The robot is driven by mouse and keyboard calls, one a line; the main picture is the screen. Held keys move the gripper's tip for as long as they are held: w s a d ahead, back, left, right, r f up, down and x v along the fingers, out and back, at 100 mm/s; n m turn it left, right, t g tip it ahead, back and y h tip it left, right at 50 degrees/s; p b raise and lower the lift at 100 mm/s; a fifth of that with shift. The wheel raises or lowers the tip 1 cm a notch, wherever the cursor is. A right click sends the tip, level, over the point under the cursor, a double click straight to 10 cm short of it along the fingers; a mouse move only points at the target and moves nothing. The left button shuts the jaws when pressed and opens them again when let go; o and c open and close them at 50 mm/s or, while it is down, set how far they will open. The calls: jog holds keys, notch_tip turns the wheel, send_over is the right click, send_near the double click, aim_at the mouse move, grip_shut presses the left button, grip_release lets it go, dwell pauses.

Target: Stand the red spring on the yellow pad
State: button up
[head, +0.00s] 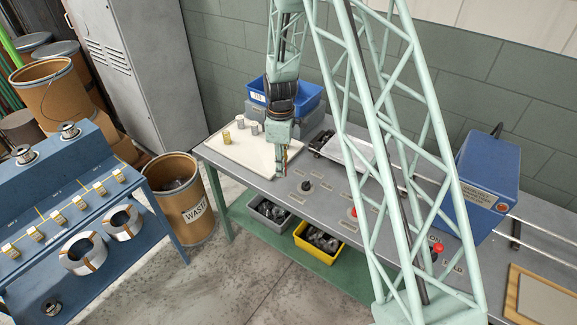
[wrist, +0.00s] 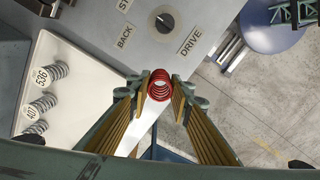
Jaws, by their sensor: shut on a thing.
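The red spring (wrist: 160,84) is a small coil between my fingertips in the wrist view. My gripper (wrist: 160,92) is shut on it, one finger touching each side. In the head view my gripper (head: 281,165) hangs over the grey bench, by the right edge of the white board; the spring is too small there to make out clearly. I cannot pick out the yellow pad for certain in either view. The white board (wrist: 75,105) carries silver springs (wrist: 43,104) with number tags.
A blue bin (head: 310,97) stands behind the white board. A blue machine (head: 483,180) stands right. A waste drum (head: 187,212) and blue stand (head: 60,200) are left.

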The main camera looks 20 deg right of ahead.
jog(key=shift+s, duration=0.1)
jog(key=s+d+m+b, duration=0.1)
jog(key=s+d, duration=0.1)
jog(key=s, duration=0.9)
jog(key=s+d+m+b, duration=0.1)
jog(key=s+d, duration=0.2)
jog(key=s, duration=0.7)
jog(key=shift+s+r+m, duration=0.15)
jog(key=shift+s+m, duration=0.2)
jog(key=shift+m, duration=0.05)
jog(key=shift+d, duration=0.25)
